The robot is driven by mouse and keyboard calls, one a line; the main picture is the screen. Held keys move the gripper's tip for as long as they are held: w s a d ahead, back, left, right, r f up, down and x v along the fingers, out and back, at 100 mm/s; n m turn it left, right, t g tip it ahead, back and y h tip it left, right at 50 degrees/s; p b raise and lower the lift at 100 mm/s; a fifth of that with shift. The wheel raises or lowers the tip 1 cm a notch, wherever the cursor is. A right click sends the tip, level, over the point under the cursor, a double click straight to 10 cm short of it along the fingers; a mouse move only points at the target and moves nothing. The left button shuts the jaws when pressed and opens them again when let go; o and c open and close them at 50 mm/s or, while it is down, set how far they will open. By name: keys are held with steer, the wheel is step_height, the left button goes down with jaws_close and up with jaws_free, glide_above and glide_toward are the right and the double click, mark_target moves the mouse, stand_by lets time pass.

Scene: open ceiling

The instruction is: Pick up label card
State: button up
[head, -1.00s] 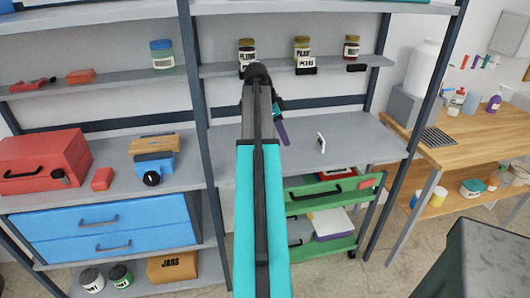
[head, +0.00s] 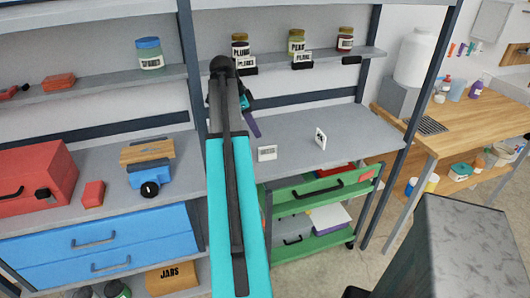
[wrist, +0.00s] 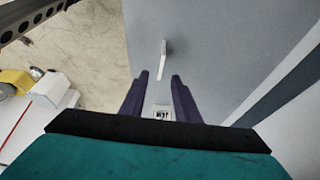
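Two white label cards stand on the grey middle shelf. The nearer label card (head: 267,153) has dark print and also shows in the wrist view (wrist: 162,112), low between my fingers. The other label card (head: 320,138) stands further right and shows edge-on in the wrist view (wrist: 163,60), beyond the fingertips. My gripper (wrist: 158,88) is open, its two dark purple fingers apart. In the head view my gripper (head: 251,125) is left of and above the nearer card, partly hidden by my arm. I cannot tell whether it touches the card.
Jars (head: 296,42) stand on the upper shelf with labelled black holders and one bare black holder (head: 351,60). A green drawer (head: 322,187) is open below the middle shelf. A wooden bench (head: 470,125) stands right. The middle shelf is clear around the cards.

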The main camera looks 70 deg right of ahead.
mark_target(266, 147)
steer(key=shift+w, duration=0.25)
steer(key=shift+s+d, duration=0.1)
steer(key=shift+s, duration=0.05)
stand_by(0.4)
steer(key=shift+p+x, duration=0.85)
steer(key=shift+x, duration=3.45)
steer(key=shift+s+f, duration=0.1)
steer(key=shift+p+x, duration=0.8)
steer(key=shift+x, duration=0.4)
steer(key=shift+p+x, duration=0.3)
steer(key=shift+x, duration=1)
